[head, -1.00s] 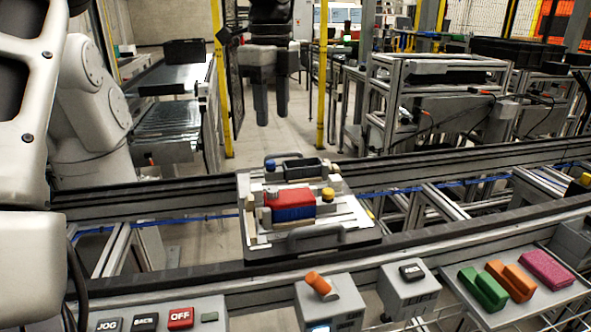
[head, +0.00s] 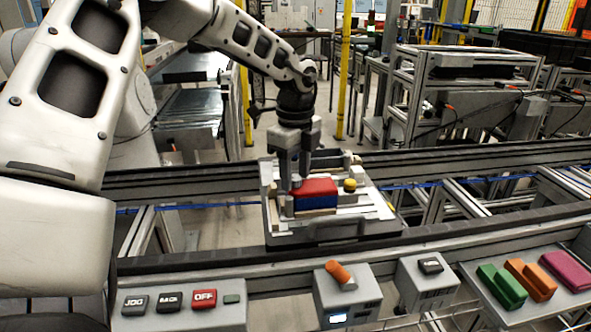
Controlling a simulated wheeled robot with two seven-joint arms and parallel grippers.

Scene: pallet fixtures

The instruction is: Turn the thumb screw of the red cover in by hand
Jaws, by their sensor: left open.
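The red cover (head: 318,187) sits on a blue block (head: 317,202) in the fixture on the grey pallet (head: 350,233). The cover's thumb screw is at its left end and is mostly hidden by my left gripper. My left gripper (head: 294,176) points down over that end, its fingers open and close around the screw's place. I cannot tell if they touch it. A yellow knob (head: 350,185) stands right of the cover. My right gripper is out of view.
The pallet rests on the conveyor rails (head: 460,222). In front are a button box (head: 180,310), an orange switch (head: 339,273) and a tray with green (head: 500,286), orange (head: 530,280) and pink blocks (head: 565,271). A handle rises at the pallet's front edge.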

